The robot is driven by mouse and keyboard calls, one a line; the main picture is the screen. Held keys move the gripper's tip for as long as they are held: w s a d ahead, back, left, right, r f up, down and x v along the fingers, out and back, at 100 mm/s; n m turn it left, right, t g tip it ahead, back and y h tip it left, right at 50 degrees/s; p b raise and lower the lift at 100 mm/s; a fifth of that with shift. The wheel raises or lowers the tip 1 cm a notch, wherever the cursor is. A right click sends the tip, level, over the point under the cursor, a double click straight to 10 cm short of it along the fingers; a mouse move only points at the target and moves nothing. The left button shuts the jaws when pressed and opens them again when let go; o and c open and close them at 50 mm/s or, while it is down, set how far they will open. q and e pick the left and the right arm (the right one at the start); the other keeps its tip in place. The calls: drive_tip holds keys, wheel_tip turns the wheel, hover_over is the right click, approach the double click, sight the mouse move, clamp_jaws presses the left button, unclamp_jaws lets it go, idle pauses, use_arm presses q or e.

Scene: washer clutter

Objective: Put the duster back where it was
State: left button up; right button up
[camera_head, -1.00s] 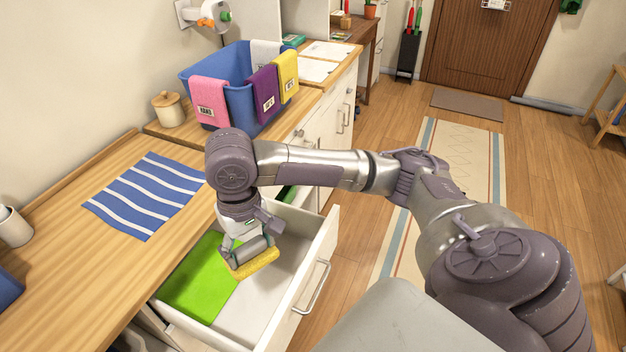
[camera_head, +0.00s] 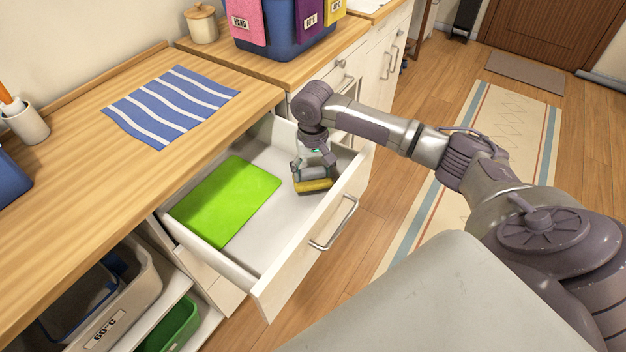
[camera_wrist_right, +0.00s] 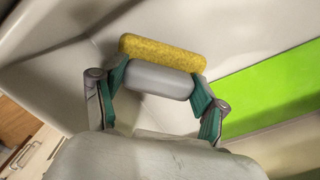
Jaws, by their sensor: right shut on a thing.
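The duster has a grey body (camera_wrist_right: 158,80) and a yellow pad (camera_wrist_right: 163,52). In the head view its yellow pad (camera_head: 313,186) shows low inside the open drawer (camera_head: 277,235), at the drawer's far right end. My right gripper (camera_head: 312,172) is shut on the duster, with its teal-padded fingers (camera_wrist_right: 155,92) on both ends of the grey body in the right wrist view. The pad is close to the drawer floor; I cannot tell whether it touches. My left gripper is not in view.
A bright green flat item (camera_head: 225,200) lies in the drawer, left of the duster. The drawer's front wall with its handle (camera_head: 334,224) is close to my arm. A striped blue cloth (camera_head: 171,105) lies on the counter (camera_head: 75,165). Bare drawer floor lies between green item and front.

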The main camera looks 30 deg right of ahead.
sight(313, 180)
wheel_tip(313, 180, down, 3)
drive_tip(key=shift+r, duration=0.1)
drive_tip(key=shift+f, duration=0.35)
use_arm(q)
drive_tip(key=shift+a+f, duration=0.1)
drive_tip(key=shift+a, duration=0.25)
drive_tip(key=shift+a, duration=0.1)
use_arm(e)
drive_tip(key=o, duration=1.1)
drive_tip(key=shift+f, duration=0.1)
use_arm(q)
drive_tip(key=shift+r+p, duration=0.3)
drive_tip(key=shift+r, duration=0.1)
use_arm(e)
wheel_tip(313, 180, up, 12)
drive_tip(key=shift+r, duration=0.15)
